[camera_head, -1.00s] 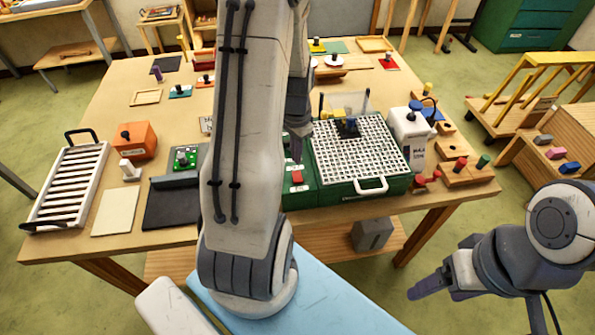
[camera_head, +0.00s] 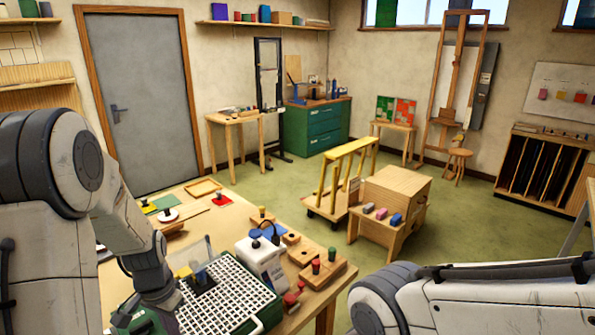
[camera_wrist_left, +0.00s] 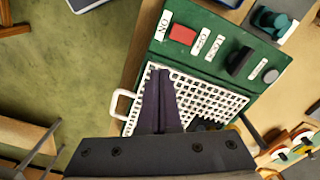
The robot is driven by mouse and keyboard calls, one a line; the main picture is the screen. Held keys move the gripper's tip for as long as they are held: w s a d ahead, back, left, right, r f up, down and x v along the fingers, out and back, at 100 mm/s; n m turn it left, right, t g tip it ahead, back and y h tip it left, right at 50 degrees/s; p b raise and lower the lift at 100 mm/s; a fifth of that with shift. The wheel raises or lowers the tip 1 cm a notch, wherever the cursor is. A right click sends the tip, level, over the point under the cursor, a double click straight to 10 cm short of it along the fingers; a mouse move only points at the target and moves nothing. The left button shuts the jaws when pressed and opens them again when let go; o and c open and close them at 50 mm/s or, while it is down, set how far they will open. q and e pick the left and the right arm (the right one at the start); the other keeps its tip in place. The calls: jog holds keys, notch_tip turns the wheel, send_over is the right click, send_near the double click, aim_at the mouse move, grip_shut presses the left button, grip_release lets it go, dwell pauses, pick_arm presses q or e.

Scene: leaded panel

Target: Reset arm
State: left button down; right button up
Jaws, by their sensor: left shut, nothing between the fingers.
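My left gripper (camera_wrist_left: 163,75) shows in the wrist view with its two dark fingers together and nothing between them. It is over the white grid (camera_wrist_left: 205,98) of a green machine (camera_wrist_left: 215,65), and I cannot tell the height. In the head view my left arm comes in from the left and its wrist end (camera_head: 155,285) is beside the same white grid (camera_head: 225,300); the fingertips are hard to make out there. My right arm (camera_head: 470,300) lies across the lower right of the head view, and its gripper is out of view.
A white container (camera_head: 262,262) and wooden blocks with red and green pegs (camera_head: 318,272) stand right of the grid. A red switch (camera_wrist_left: 182,35) sits on the machine's panel. A yellow-railed rack (camera_head: 345,175) and a wooden cabinet (camera_head: 400,190) stand beyond, with open green floor around.

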pick_arm(q)
jog(key=s+d+r+m+b, duration=0.1)
jog(key=s+d+b, duration=0.15)
jog(key=d, duration=0.85)
jog(key=s+d+r+m+h+b, duration=0.1)
jog(key=s+d+m+b, duration=0.2)
jog(key=s+d, duration=1.1)
jog(key=shift+s+b, duration=0.4)
jog(key=shift+b, duration=0.85)
jog(key=shift+d, duration=0.1)
